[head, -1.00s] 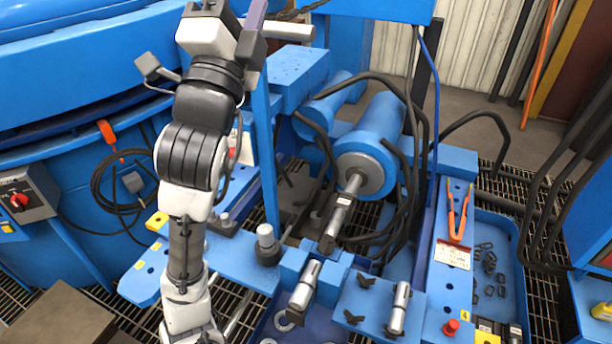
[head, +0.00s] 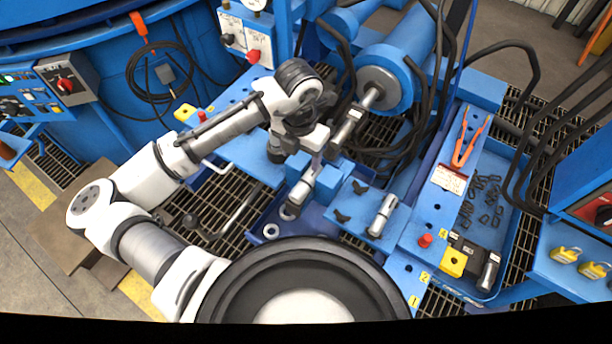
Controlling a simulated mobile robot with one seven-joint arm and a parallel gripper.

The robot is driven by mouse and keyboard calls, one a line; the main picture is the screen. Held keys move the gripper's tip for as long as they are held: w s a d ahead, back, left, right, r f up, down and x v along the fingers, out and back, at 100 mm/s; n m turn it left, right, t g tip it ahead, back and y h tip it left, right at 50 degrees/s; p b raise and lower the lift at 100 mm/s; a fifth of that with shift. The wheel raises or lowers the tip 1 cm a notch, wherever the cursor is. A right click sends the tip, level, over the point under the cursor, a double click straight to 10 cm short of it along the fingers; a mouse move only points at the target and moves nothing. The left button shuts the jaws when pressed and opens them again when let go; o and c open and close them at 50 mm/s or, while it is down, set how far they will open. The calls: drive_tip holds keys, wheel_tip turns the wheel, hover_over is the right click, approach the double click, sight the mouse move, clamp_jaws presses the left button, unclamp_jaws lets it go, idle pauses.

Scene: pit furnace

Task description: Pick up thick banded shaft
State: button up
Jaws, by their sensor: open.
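A silver metal shaft (head: 298,195) sits tilted in a blue block holder near the middle of the head view. A second silver shaft (head: 382,215) lies on the blue plate to its right. At this size I cannot tell for sure which is the thick banded one. My wrist and the gripper body hide part of the holder, and I cannot tell whether the fingers touch the shaft.
A blue cylinder with a metal rod (head: 372,97) stands behind my gripper, with black hoses beside it. A blue tray (head: 490,215) at right holds dark links. Orange-handled tongs (head: 468,140) lie at its left edge. A red knob (head: 425,240) stands on the right rail.

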wheel_tip(320, 180, down, 8)
drive_tip(key=shift+a+f, duration=0.1)
drive_tip(key=shift+w+d+f+p, duration=0.15)
drive_tip(key=shift+f+p, duration=0.35)
drive_tip(key=shift+f, duration=0.95)
drive_tip(key=shift+d+f+p, duration=0.15)
drive_tip(key=shift+f+p, duration=0.3)
drive_tip(key=shift+f, duration=0.95)
drive_tip(key=shift+r, duration=0.1)
clamp_jaws()
